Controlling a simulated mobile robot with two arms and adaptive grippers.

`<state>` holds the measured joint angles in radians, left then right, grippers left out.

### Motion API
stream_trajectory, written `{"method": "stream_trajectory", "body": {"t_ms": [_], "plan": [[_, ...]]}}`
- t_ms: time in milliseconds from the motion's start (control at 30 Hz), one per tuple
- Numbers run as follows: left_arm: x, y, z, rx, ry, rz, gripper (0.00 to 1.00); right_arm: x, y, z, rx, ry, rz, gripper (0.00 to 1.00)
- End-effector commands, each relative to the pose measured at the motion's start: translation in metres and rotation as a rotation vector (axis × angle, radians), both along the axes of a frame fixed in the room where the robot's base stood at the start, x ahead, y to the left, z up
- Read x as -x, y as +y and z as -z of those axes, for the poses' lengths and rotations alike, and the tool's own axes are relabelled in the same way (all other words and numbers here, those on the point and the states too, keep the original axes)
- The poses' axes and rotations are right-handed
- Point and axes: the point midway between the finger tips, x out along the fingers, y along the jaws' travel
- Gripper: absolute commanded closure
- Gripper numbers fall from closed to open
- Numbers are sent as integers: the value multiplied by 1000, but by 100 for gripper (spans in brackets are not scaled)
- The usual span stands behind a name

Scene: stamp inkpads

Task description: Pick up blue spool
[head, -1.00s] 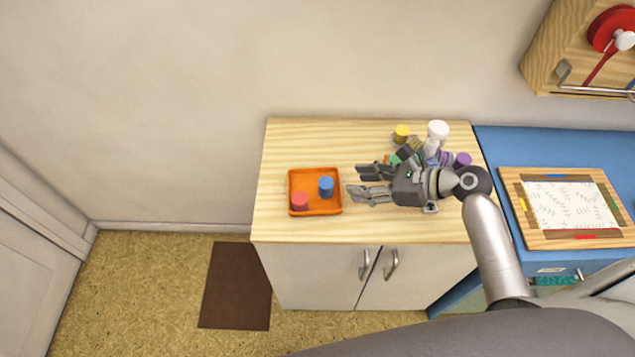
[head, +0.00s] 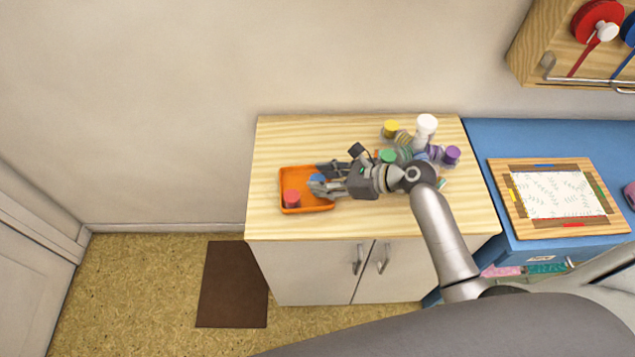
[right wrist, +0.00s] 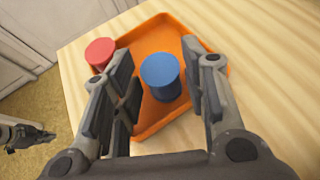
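The blue spool (right wrist: 160,77) stands upright in the orange tray (right wrist: 153,31), seen in the right wrist view. In the head view the blue spool (head: 316,178) is mostly hidden behind my right gripper (head: 316,178). In the right wrist view my right gripper (right wrist: 162,92) is open. Its fingers are on either side of the blue spool, with a gap on both sides. A red spool (right wrist: 100,52) stands in the tray, left of the blue one. My left gripper (right wrist: 28,136) shows small at the left edge of the wrist view, away from the tray.
The tray lies on a wooden cabinet top (head: 285,140). Behind my right arm are a white bottle (head: 426,126) and yellow (head: 391,129), green (head: 387,156) and purple (head: 452,154) pieces. A blue table (head: 490,140) with a framed board (head: 520,225) is at right.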

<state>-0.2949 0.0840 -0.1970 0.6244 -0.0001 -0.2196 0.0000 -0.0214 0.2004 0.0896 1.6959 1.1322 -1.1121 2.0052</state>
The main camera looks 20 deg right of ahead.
Motion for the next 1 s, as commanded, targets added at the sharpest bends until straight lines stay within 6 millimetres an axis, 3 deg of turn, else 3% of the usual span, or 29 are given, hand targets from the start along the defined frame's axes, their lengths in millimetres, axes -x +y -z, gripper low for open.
{"method": "stream_trajectory", "body": {"t_ms": [33, 133, 567, 800, 1000], "plan": [[2, -2, 0, 2, 2, -1, 100, 0, 0, 0, 0, 0, 0, 70], [4, -4, 0, 5, 6, -1, 100, 0, 0, 0, 0, 0, 0, 83], [7, -6, 1, 8, 11, 2, 100, 0, 0, -4, -1, -1, 0, 84], [8, -6, 2, 6, 12, 3, 100, 0, 0, -35, 2, -7, -2, 84], [8, -4, -1, 4, 11, 2, 100, 32, -18, -74, 4, -4, -2, 84]]}}
